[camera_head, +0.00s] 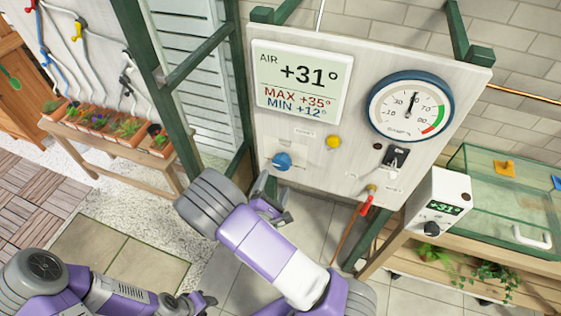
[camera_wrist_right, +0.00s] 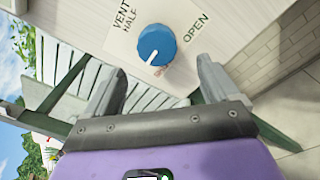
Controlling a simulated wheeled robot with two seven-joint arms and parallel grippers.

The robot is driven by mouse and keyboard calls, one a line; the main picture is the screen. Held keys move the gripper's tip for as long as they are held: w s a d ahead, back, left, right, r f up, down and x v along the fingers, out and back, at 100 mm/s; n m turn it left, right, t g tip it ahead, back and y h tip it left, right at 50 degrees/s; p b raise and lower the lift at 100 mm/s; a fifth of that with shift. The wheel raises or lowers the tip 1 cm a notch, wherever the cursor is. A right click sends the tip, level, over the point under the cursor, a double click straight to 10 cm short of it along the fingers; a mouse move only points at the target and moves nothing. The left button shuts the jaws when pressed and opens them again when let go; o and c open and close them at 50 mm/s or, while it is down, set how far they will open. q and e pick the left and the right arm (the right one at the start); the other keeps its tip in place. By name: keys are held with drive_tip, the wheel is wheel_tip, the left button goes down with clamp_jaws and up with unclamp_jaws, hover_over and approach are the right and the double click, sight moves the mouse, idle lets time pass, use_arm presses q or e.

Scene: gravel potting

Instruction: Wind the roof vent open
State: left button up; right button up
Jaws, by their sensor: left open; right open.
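The blue vent knob (camera_head: 282,161) is on the lower left of the pale panel (camera_head: 330,185). In the right wrist view the knob (camera_wrist_right: 157,45) has a white pointer aimed down-left. Labels around it read VENT, HALF and OPEN, and the pointer is away from OPEN. My right gripper (camera_head: 272,197) is open and empty just below the knob; in the wrist view its fingers (camera_wrist_right: 163,90) lie either side, short of the knob, apart from it. My left gripper (camera_head: 200,302) is open, low at the bottom edge, far from the panel. White louvre slats (camera_head: 200,65) stand left of the panel.
The panel also carries an AIR display (camera_head: 300,80) reading +31°, a round gauge (camera_head: 410,104), a yellow button (camera_head: 333,142) and a red-handled tap (camera_head: 367,203). A green post (camera_head: 155,75) stands left. A white box (camera_head: 438,200) and glass case (camera_head: 510,210) are right.

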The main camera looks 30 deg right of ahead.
sight(281, 165)
drive_tip(key=x, duration=0.7)
drive_tip(key=shift+w+d+r, duration=0.2)
drive_tip(key=shift+r, duration=0.1)
drive_tip(key=shift+c, duration=0.3)
drive_tip(key=c, duration=1)
